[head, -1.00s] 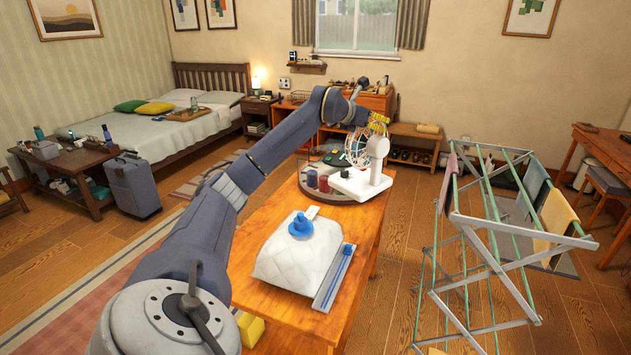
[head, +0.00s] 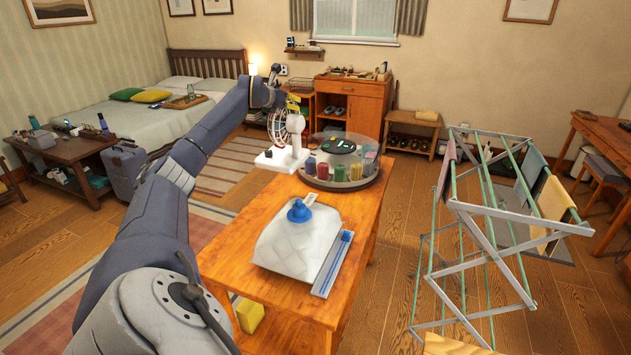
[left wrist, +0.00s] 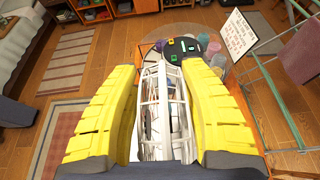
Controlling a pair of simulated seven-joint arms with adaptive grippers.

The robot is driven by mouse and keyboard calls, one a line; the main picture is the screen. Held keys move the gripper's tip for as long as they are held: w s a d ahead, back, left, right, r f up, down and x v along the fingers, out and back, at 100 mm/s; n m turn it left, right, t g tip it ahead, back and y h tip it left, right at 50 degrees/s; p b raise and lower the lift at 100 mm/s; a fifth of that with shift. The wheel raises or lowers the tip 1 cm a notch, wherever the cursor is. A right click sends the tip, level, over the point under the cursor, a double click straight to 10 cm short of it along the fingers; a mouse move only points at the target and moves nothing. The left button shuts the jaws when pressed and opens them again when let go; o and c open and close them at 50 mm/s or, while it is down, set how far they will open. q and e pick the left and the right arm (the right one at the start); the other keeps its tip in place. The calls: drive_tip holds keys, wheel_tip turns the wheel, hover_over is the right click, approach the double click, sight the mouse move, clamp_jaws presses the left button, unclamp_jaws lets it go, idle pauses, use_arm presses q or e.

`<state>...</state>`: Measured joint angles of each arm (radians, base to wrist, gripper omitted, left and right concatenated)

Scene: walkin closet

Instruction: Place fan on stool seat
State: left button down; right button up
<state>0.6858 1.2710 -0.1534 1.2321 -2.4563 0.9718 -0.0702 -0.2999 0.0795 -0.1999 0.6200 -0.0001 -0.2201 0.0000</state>
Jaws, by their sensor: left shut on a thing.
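The fan is white, with a round wire cage (head: 277,129) and a flat white base (head: 281,159). My left gripper (head: 293,103) is shut on the fan by its cage side and holds it upright over the table's far left corner. Whether the base clears the tabletop is hard to tell. In the left wrist view the yellow fingers (left wrist: 163,115) stand on both sides of the wire cage (left wrist: 152,105). A grey-topped seat (head: 606,181), which may be the stool, is partly hidden under the desk at the right. My right gripper is not in view.
The wooden table (head: 350,235) holds a round turntable (head: 350,185) with colored jars, a white quilted bundle (head: 298,245) with a blue knob-like item on it, and a grey strip (head: 333,265). A drying rack (head: 490,220) stands at the right. Open floor lies left of the table.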

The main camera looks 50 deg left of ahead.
sight(283, 153)
use_arm(q)
drive_tip(key=shift+y, duration=0.3)
drive_tip(key=f, duration=0.6)
drive_tip(key=a+f, duration=0.1)
drive_tip(key=f, duration=0.6)
drive_tip(key=s+f, duration=0.1)
drive_tip(key=f, duration=0.5)
drive_tip(key=shift+a+f, duration=0.2)
drive_tip(key=shift+f, duration=0.05)
drive_tip(key=c, duration=0.8)
unclamp_jaws()
drive_tip(key=shift+d+f, duration=0.1)
drive_tip(key=shift+f, duration=0.1)
drive_tip(key=shift+s, duration=0.15)
drive_tip(key=shift+v, duration=5.7)
drive_tip(key=shift+o, duration=1)
drive_tip(key=shift+s+r, duration=0.15)
drive_tip(key=shift+r, duration=0.05)
